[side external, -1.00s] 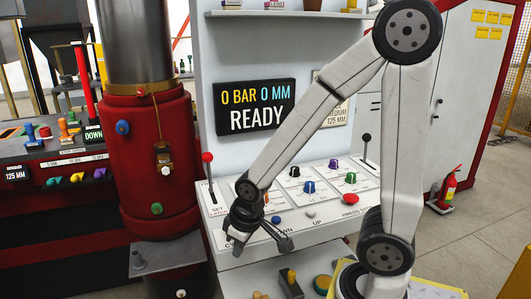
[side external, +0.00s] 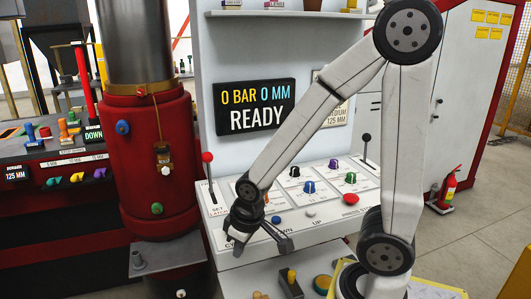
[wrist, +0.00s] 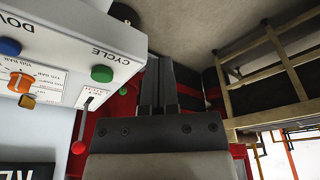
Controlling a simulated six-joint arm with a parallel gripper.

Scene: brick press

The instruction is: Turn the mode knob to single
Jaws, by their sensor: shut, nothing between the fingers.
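The white control panel (side external: 325,196) carries several knobs: a black knob (side external: 294,172), a purple knob (side external: 333,163), a blue knob (side external: 309,187) and a green knob (side external: 350,178). An orange knob (wrist: 20,82) shows in the wrist view; my wrist hides that part of the panel in the side view. The labels are too small or cut off to tell which is the mode knob or where it points. My gripper (side external: 238,249) is shut and empty at the panel's front left edge. In the wrist view, its fingers (wrist: 160,80) lie together beside the panel edge, clear of the knobs.
A red-knobbed lever (side external: 207,158) stands at the panel's left, and a black-knobbed lever (side external: 366,138) at its right. A red button (side external: 350,199) sits at the front right. The red press (side external: 157,200) stands left. The display (side external: 255,106) reads 0 BAR, 0 MM, READY.

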